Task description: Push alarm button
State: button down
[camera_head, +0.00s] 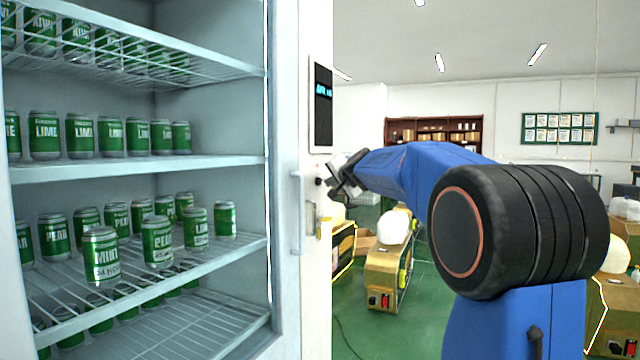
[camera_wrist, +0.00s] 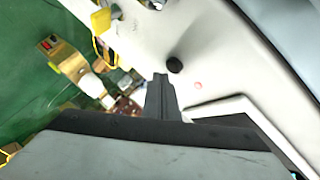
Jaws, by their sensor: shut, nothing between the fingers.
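The white panel (camera_wrist: 225,60) of the vending machine fills the upper right of the wrist view. On it are a round black knob (camera_wrist: 175,65) and a small reddish round spot (camera_wrist: 198,86). I cannot tell for sure which is the alarm button. My gripper (camera_wrist: 160,80) is shut and empty, its fingertips just beside the black knob in the picture. Contact cannot be made out. In the head view my gripper (camera_head: 336,180) is at the machine's front edge, below the dark display (camera_head: 321,105), and hides part of that panel.
The glass-fronted cabinet (camera_head: 140,165) at left holds several green cans on wire shelves. A vertical door handle (camera_head: 297,212) stands out near my gripper. Gold-coloured boxes (camera_head: 385,275) stand on the green floor behind. A shelf unit (camera_head: 432,130) is at the far wall.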

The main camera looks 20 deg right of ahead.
jog(key=shift+w, duration=0.1)
dwell(0.3)
jog(key=shift+w+a, duration=0.25)
jog(key=shift+w+a, duration=0.25)
jog(key=shift+w, duration=0.05)
dwell(1.0)
jog(key=shift+s, duration=0.1)
jog(key=shift+s+d, duration=0.5)
jog(key=shift+s, duration=0.05)
dwell(0.4)
jog(key=shift+s+d, duration=0.75)
jog(key=shift+s, duration=0.25)
jog(key=shift+s+d, duration=0.75)
jog(key=shift+s, duration=0.2)
